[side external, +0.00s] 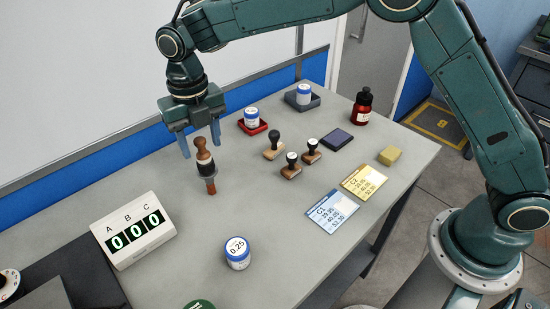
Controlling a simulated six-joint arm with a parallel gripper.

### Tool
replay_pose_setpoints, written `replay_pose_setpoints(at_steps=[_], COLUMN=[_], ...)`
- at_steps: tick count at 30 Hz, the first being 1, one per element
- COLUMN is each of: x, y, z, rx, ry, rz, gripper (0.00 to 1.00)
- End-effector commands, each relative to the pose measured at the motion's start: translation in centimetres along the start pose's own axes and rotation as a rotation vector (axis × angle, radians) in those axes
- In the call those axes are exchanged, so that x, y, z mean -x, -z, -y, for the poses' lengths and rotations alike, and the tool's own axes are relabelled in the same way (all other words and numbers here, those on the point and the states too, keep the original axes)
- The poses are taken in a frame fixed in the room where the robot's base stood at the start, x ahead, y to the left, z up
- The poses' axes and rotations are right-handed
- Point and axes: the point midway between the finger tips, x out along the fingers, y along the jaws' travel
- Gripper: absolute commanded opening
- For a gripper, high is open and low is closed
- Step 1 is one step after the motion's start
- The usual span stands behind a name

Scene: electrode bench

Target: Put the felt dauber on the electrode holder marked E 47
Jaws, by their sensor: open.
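A brown, wooden-looking tool with a black middle and a pale band (205,168), possibly the felt dauber, stands nearly upright below my gripper (200,146). My gripper points down and is open, with its two blue-grey fingers apart on either side of the tool's upper end. I cannot tell whether either finger touches it. No marking E 47 is readable. A blue-and-white jar (251,115) sits on a red tray (252,128). A similar jar (303,93) sits on a dark grey tray (303,104). I cannot tell which thing is the electrode holder.
A jar marked 0.25 (237,254) stands at the front. A counter display (134,229) reads 000.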

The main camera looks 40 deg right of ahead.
Motion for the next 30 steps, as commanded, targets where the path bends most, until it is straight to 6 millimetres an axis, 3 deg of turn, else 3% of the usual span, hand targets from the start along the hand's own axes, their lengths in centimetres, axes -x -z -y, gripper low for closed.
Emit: replay_pose_setpoints(at_steps=[12, 18, 30], x=[6.7, 9.1, 10.2], y=[-0.1, 0.0, 0.0], z=[-0.1, -0.1, 0.0], rx=[0.0, 0.0, 0.0], ry=[-0.002, 0.0, 0.001], rz=[0.003, 0.001, -0.001], gripper=[0.5, 0.5, 0.5])
